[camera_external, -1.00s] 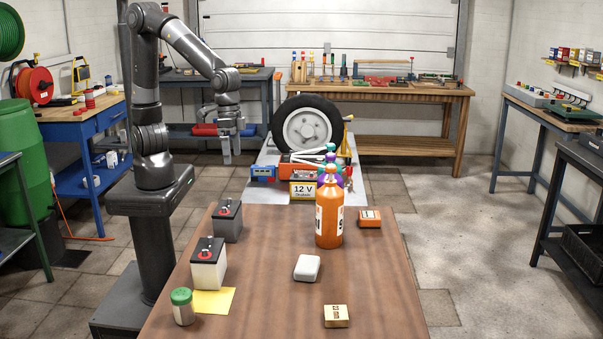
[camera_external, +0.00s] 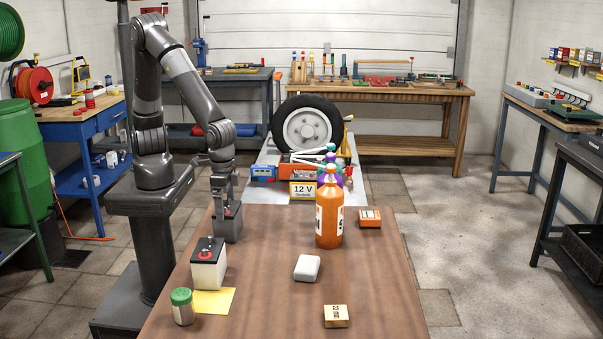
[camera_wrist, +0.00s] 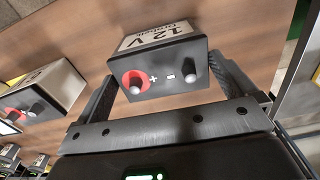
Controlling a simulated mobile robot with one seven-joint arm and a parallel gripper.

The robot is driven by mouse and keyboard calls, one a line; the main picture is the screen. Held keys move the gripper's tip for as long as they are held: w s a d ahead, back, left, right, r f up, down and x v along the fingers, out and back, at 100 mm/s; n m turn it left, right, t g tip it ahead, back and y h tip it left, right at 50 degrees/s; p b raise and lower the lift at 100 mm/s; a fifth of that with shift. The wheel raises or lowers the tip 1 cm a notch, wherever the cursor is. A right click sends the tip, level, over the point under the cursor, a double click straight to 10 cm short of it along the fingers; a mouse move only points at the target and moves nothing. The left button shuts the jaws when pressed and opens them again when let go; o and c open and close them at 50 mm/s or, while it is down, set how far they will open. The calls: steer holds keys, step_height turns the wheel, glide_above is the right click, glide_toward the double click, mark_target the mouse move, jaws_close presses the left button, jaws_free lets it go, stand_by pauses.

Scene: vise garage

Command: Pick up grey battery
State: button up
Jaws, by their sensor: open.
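The grey battery (camera_external: 233,228) stands upright on the brown table, toward its far left edge; my gripper hides part of it in the external view. In the wrist view the grey battery (camera_wrist: 164,72) shows its dark top with two terminals, one ringed in red, and a "12 V" label. My gripper (camera_external: 226,205) points down over it.
A white battery with a dark top (camera_external: 208,268) stands close in front, beside it in the wrist view (camera_wrist: 45,92). A green-lidded jar (camera_external: 182,306), yellow paper (camera_external: 222,302), white box (camera_external: 307,268), orange bottle (camera_external: 329,215) and small boxes are on the table (camera_external: 265,290).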

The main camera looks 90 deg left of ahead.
mark_target(229, 230)
step_height(229, 230, down, 4)
steer(key=shift+w+f, duration=0.15)
steer(key=shift+f, duration=0.1)
steer(key=shift+c, duration=0.6)
steer(key=shift+r, duration=0.1)
steer(key=c, duration=1.3)
steer(key=shift+o, duration=0.2)
